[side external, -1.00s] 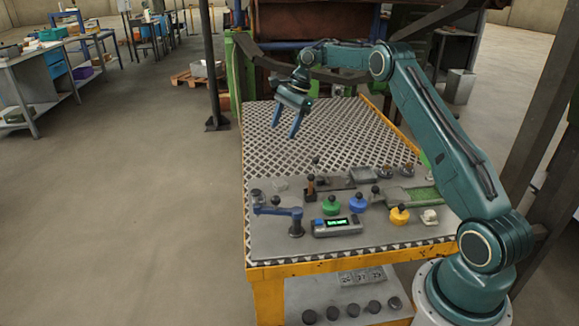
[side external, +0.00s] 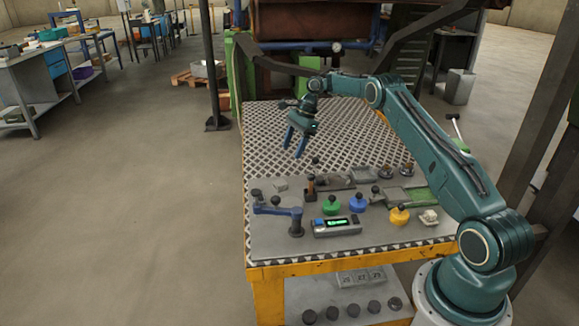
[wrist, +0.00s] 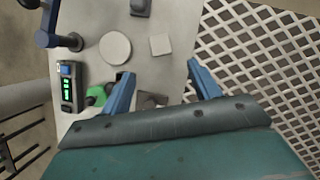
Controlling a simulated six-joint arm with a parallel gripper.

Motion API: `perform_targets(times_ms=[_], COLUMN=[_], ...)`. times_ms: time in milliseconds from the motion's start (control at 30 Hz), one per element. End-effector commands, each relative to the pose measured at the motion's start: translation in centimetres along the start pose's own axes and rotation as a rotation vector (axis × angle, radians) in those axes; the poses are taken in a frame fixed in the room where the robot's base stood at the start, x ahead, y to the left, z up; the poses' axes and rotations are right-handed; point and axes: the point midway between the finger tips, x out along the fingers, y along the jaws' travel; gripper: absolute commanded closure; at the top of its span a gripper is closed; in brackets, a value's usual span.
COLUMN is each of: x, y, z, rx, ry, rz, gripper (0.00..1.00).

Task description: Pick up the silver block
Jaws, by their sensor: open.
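A small, light grey square block, which looks like the silver block (wrist: 161,44), lies on the grey panel just ahead of my fingertips in the wrist view. In the side view this block (side external: 280,186) sits near the panel's back left part. My gripper (side external: 294,149) is open and empty, above the mesh table and behind the panel. Its two blue fingers (wrist: 160,70) point down, spread apart. The block is clear of both fingers.
The grey panel (side external: 270,240) carries a blue lever (side external: 278,210), a display box (side external: 336,228), and green (side external: 331,206), blue (side external: 358,203) and yellow (side external: 399,215) knobs. A pale round disc (wrist: 115,47) lies beside the block. The mesh surface (side external: 340,130) behind is mostly clear.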

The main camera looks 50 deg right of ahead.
Motion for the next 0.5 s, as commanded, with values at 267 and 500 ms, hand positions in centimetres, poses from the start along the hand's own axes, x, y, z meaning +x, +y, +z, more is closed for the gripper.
perform_targets(times_ms=[267, 500], x=[2.3, 5.8], y=[0.1, 0.1], z=[-0.1, -0.1], rx=[-0.001, -0.002], ry=[0.004, 0.004], rz=[0.003, 0.002], gripper=[0.38, 0.38])
